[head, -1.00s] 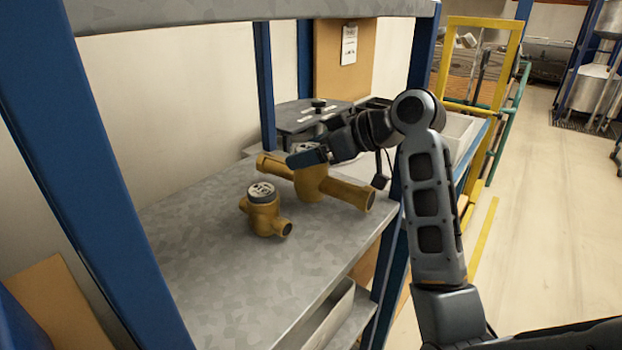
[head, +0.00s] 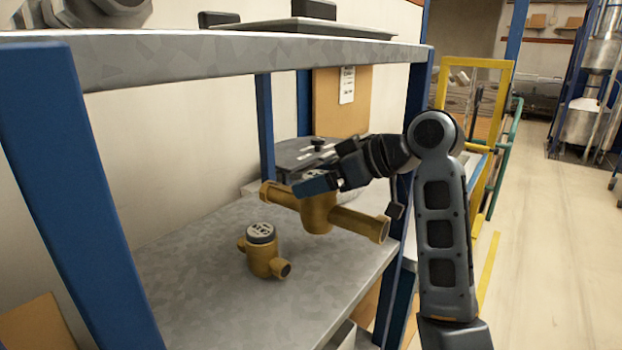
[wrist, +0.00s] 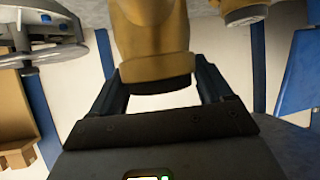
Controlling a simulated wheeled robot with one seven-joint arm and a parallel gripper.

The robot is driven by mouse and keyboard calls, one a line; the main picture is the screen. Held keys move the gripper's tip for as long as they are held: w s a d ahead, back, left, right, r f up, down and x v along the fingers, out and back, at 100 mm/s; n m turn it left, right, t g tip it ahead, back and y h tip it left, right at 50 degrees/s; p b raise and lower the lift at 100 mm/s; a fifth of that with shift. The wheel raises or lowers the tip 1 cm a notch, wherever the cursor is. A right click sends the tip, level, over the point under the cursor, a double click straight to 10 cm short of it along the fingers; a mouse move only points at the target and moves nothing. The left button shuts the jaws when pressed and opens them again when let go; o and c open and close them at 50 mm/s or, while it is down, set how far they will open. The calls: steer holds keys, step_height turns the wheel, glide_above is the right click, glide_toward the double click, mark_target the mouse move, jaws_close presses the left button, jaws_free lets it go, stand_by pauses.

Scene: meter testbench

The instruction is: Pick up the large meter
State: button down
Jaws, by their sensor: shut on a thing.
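The large meter (head: 318,213) is a brass body with a long pipe end on each side. It appears raised slightly above the grey shelf (head: 210,300). My gripper (head: 316,184) is shut on its upper part from the right, and the fingers and wrist hide much of its top. In the wrist view, the brass body of the large meter (wrist: 155,45) sits between the two fingers (wrist: 163,88). A smaller brass meter (head: 263,255) with a grey dial stands upright on the shelf, to the left and nearer.
Blue posts (head: 70,190) and an upper shelf (head: 230,58) frame the space. A dark-topped device (head: 305,152) stands behind the large meter. A yellow frame (head: 485,63) is farther right. The shelf's front left is clear.

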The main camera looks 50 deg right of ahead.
steer(key=s+a+p, duration=0.4)
steer(key=s+p, duration=0.3)
steer(key=s, duration=0.7)
steer(key=shift+s+a+r+p, duration=0.15)
steer(key=shift+s+a+p, duration=0.05)
steer(key=shift+p, duration=0.2)
